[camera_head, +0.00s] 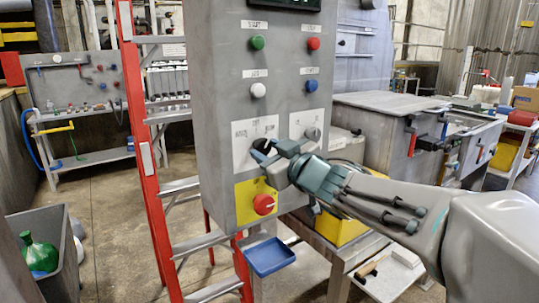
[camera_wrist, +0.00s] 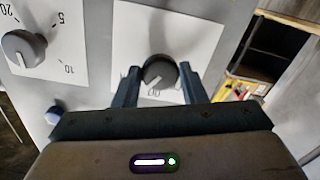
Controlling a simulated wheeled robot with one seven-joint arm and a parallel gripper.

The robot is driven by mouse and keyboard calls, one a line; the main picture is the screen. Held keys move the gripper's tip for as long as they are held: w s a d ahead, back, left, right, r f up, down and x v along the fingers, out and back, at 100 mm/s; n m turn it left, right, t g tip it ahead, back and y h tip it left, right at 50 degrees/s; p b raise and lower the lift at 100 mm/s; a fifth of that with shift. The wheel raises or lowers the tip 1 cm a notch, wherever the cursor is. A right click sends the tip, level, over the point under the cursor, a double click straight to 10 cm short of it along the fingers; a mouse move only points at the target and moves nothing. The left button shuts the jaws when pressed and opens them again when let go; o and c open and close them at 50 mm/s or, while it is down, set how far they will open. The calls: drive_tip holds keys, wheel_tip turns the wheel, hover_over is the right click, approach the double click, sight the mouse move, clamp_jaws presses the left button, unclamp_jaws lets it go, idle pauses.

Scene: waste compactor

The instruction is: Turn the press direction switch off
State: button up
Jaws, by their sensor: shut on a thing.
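The press direction switch is a round black knob on a white plate (camera_head: 243,154). In the wrist view the black knob (camera_wrist: 160,72) sits between my two fingers, with its pale pointer mark toward the lower left and part of a label below it. My gripper (camera_wrist: 160,84) is shut on the knob, one finger at each side. In the head view my gripper (camera_head: 262,151) reaches the panel from the right and hides part of the knob.
The grey control panel (camera_head: 212,110) has a grey dial (camera_head: 313,134) right of the switch, which also shows in the wrist view (camera_wrist: 24,47). Green, red, white and blue buttons are above. A red emergency button (camera_head: 263,204) is below. A red ladder (camera_head: 140,130) stands left.

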drive_tip(key=n+b, duration=0.2)
drive_tip(key=n, duration=0.4)
drive_tip(key=shift+d, duration=0.1)
drive_tip(key=shift+n, duration=0.3)
idle(0.3)
drive_tip(key=o, duration=1)
drive_tip(key=p+v, duration=0.4)
drive_tip(key=v, duration=0.9)
drive_tip(key=shift+s+d+p, duration=0.25)
drive_tip(key=shift+s+p, duration=0.05)
